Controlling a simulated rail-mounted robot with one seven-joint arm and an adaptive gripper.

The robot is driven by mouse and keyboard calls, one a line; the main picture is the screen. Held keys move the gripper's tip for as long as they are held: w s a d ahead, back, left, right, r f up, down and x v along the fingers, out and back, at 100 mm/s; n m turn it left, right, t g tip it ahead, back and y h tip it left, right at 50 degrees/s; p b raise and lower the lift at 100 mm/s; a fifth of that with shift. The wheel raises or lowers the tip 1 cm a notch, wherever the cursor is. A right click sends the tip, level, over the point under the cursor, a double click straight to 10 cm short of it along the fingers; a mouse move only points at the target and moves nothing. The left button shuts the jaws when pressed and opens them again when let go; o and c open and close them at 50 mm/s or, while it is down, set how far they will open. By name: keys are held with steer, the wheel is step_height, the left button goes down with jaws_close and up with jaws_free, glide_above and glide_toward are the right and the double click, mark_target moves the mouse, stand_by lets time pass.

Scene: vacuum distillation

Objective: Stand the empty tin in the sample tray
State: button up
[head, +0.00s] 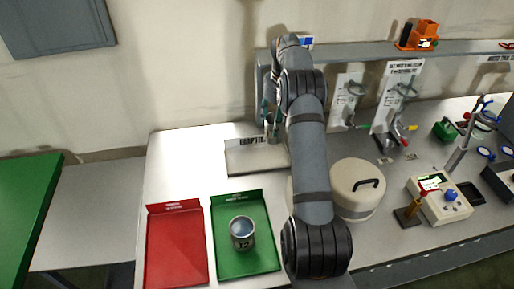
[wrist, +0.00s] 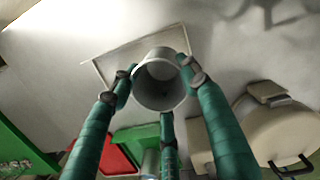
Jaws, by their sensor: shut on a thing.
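My gripper (wrist: 160,85) has green fingers closed around an open metal tin (wrist: 158,100). The tin's mouth faces the wrist camera and its inside looks empty. A pale tray (head: 256,158), with a back label partly hidden, lies on the bench; its edge also shows behind the tin in the wrist view (wrist: 97,68). In the head view, my gripper (head: 270,122) is at the back of this tray, partly hidden by my arm. I cannot tell whether the tin touches the tray. A second tin (head: 242,233) stands in the green tray (head: 262,262).
A red tray (head: 177,250) lies left of the green one. A round cream vessel with a black handle (head: 357,188) stands close right of my arm. Bottle holders (head: 396,105) and instruments (head: 443,202) fill the right bench. A shelf (head: 370,52) runs behind.

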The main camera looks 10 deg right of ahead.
steer(key=a+f, duration=0.2)
steer(key=a+f+p, duration=0.1)
steer(key=a+f, duration=0.1)
steer(key=a+f+p, duration=0.1)
steer(key=a+f, duration=0.1)
steer(key=f, duration=0.1)
steer(key=shift+s+a, duration=0.1)
steer(key=shift+s, duration=0.2)
steer(key=shift+f, duration=0.4)
steer(key=shift+f, duration=0.1)
steer(key=o, duration=1.2)
steer(key=shift+o, duration=0.8)
step_height(320, 180, up, 12)
steer(key=s+b, duration=0.1)
steer(key=shift+s+d, duration=0.25)
